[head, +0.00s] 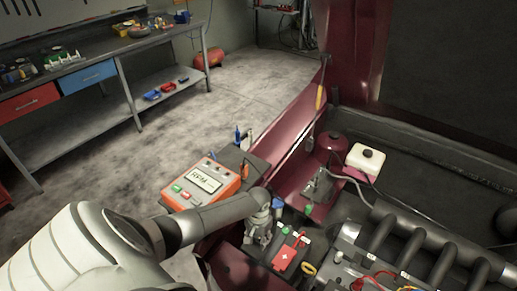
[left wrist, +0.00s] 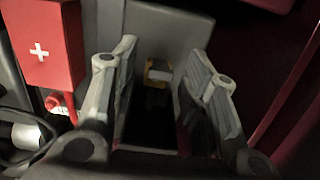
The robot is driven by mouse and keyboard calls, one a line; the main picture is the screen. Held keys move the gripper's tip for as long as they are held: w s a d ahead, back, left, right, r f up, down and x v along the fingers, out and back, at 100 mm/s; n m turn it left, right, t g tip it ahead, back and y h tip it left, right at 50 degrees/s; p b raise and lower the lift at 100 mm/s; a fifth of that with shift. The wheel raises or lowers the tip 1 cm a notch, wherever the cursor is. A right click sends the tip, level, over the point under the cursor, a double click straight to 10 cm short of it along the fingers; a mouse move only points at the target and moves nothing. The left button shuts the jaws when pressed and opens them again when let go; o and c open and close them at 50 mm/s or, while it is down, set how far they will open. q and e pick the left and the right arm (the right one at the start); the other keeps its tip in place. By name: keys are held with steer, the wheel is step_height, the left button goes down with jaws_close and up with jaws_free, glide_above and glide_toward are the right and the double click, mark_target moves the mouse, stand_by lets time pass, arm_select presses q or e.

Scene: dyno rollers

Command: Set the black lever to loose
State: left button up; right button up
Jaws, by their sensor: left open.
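My left gripper (head: 260,236) reaches into the engine bay at the lower middle of the head view, beside a red block with a white cross (head: 285,257). In the left wrist view its two grey fingers (left wrist: 168,85) are apart. Between and beyond them is a small yellow-edged part with a pale face (left wrist: 158,72), with a dark shape below it. I cannot tell whether that dark shape is the black lever. No lever can be made out clearly in either view. My right gripper is not in view.
The red cross block also stands left of the fingers in the wrist view (left wrist: 45,48). An orange RPM box (head: 205,183) sits beside the bay. A white tank (head: 366,160) and thick dark pipes (head: 405,240) lie right. A workbench (head: 95,70) stands far left.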

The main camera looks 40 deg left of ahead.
mark_target(258, 239)
arm_select(q)
step_height(258, 239, up, 12)
stand_by(0.5)
steer(key=shift+s+f, duration=0.1)
steer(key=shift+f, duration=0.1)
stand_by(0.4)
